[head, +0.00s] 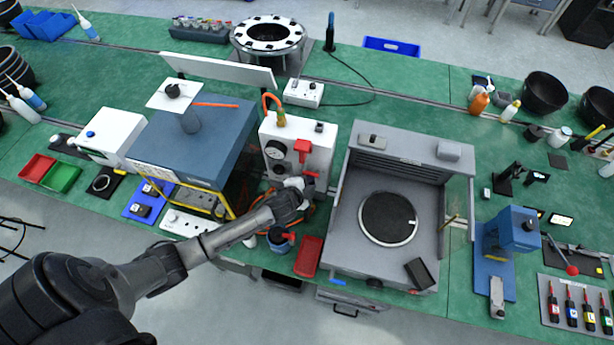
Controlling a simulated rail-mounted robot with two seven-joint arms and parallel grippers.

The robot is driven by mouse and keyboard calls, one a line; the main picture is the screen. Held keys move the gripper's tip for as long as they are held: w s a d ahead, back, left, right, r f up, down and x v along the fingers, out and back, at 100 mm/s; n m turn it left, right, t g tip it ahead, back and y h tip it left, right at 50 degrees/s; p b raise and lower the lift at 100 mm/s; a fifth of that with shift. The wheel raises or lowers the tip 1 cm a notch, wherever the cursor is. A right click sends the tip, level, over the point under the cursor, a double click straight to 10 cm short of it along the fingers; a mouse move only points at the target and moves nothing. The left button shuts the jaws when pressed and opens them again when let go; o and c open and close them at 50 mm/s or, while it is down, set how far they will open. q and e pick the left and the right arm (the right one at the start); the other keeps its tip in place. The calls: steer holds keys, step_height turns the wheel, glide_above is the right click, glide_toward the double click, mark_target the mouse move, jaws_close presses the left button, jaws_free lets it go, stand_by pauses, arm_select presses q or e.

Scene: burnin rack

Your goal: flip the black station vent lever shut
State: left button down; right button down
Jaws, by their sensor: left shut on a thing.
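A white station box (298,135) with a round gauge (275,149) and a black knob (279,168) stands in the middle of the bench. A red lever (303,147) stands out from its upper right front. A smaller red handle (311,173) shows just below it. My left gripper (304,182) is at the lower right front of this box, shut on what looks like the lower red handle. The fingers hide most of the grip. I cannot make out a black lever on the box. My right gripper is not in view.
A grey open-topped chamber (341,215) with a round dark plate stands close to the right of my left gripper. A red tray (309,257) and a dark blue cup (280,239) lie in front, near the bench edge. An orange hose (268,103) rises behind.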

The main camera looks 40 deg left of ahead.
arm_select(q)
steer(key=shift+w+d+f+m+g+y+p, duration=0.15)
steer(key=shift+m+g+y+p, duration=0.1)
steer(key=shift+m+y+p, duration=0.2)
steer(key=shift+s+d+f+m+g+y+p, duration=0.15)
steer(key=shift+m+g+y+p, duration=0.1)
steer(key=shift+m+y+p, duration=0.2)
steer(key=shift+w+f+m+g+y+p, duration=0.15)
steer(key=shift+f+m+g+y+p, duration=0.25)
steer(key=shift+m+y, duration=0.2)
steer(key=shift+a, duration=0.1)
steer(key=c, duration=1.4)
jaws_free()
steer(key=v, duration=1.4)
